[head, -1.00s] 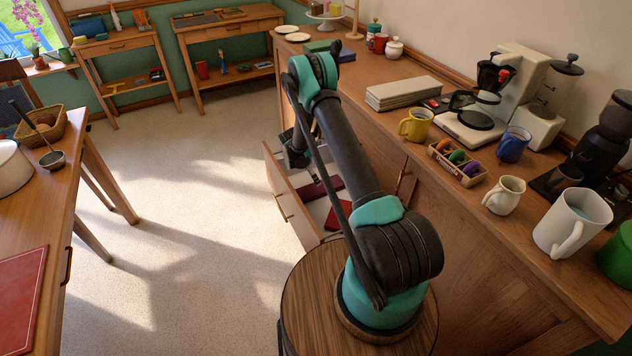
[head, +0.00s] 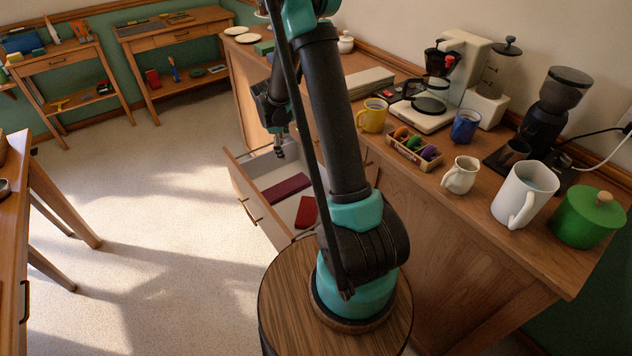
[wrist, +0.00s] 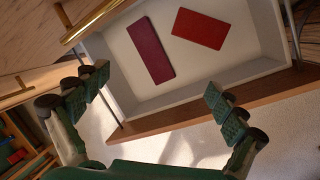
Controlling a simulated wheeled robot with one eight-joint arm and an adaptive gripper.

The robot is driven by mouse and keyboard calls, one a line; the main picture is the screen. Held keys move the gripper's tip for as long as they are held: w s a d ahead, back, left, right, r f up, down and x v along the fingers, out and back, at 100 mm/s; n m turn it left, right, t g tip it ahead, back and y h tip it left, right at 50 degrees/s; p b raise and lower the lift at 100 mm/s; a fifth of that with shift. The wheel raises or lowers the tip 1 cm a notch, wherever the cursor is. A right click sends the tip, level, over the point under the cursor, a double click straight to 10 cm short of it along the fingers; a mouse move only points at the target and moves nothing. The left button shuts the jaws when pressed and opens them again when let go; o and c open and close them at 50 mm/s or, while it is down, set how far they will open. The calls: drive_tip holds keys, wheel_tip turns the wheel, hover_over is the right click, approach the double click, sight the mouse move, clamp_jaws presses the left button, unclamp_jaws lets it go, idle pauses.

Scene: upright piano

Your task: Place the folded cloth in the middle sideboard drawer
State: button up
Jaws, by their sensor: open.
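A sideboard drawer (head: 243,192) stands pulled open, showing a pale interior. A flat dark maroon rectangle (head: 286,188) and a flat red rectangle (head: 306,212) lie apart on its floor. Both also show in the wrist view, the maroon piece (wrist: 150,50) left of the red one (wrist: 201,28). I cannot tell for certain whether either is the folded cloth. My gripper (head: 280,150) is above the drawer's far end, partly behind my arm. In the wrist view my gripper (wrist: 158,82) has its fingers wide apart with nothing between them.
The sideboard top (head: 410,180) carries a grey folded-looking stack (head: 366,82), a yellow mug (head: 372,116), a crate of coloured items (head: 414,148), a coffee maker and a white pitcher (head: 524,194). The floor left of the drawer is clear.

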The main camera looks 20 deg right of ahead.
drive_tip(key=s+d+r+m+t+y, duration=0.1)
drive_tip(key=s+r+m, duration=0.2)
drive_tip(key=s+r, duration=0.35)
drive_tip(key=s+d+r+m, duration=0.2)
drive_tip(key=s+r+m, duration=0.15)
drive_tip(key=s, duration=0.55)
drive_tip(key=s+m+t+y, duration=0.1)
drive_tip(key=s+m, duration=0.6)
drive_tip(key=s, duration=0.8)
drive_tip(key=shift+s+a+f+y, duration=0.15)
drive_tip(key=shift+s+f+y, duration=0.2)
drive_tip(key=shift+f, duration=0.1)
